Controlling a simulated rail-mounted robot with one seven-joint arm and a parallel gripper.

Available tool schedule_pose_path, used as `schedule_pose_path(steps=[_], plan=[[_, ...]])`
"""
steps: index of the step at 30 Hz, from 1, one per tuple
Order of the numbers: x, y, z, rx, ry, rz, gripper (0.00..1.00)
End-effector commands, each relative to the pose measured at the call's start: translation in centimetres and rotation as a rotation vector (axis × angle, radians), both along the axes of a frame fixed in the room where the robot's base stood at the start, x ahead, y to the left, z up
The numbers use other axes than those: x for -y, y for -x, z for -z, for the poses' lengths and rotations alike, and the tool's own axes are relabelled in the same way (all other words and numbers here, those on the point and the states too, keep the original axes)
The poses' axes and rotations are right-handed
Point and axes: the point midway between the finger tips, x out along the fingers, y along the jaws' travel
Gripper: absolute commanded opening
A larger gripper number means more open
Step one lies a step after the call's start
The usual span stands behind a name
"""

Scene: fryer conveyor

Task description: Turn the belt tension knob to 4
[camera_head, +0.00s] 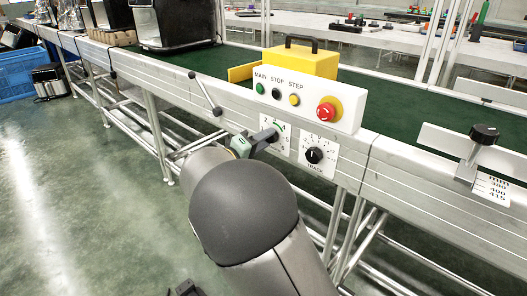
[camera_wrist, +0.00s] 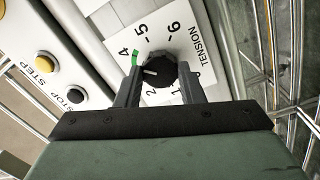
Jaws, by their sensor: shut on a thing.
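The belt tension knob (camera_wrist: 158,70) is black and round with a white pointer line. It sits on a white dial plate (camera_wrist: 182,28) marked TENSION, with 1, 2, 4, 5 and 6 readable. A green mark (camera_wrist: 135,57) lies beside the 4. The pointer aims left in the wrist view, between 2 and 4, short of the green mark. The 3 is not visible, behind a finger. My gripper (camera_wrist: 158,86) is shut on the knob, one finger on each side. In the head view my gripper (camera_head: 258,140) reaches the dial, and my arm covers part of it.
The TRACK knob (camera_head: 314,155) is just right of the tension dial. Above are the green, black and yellow buttons MAIN, STOP and STEP (camera_head: 294,100), and a red emergency stop (camera_head: 326,113). A lever (camera_head: 205,94) juts out at the left.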

Motion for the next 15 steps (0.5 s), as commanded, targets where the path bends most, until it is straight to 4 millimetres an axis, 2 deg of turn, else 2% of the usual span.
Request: schedule_pose_path(steps=[15], plan=[[-0.09, 0.04, 0.02, 0.054, -0.067, 0.0, 0.12]])
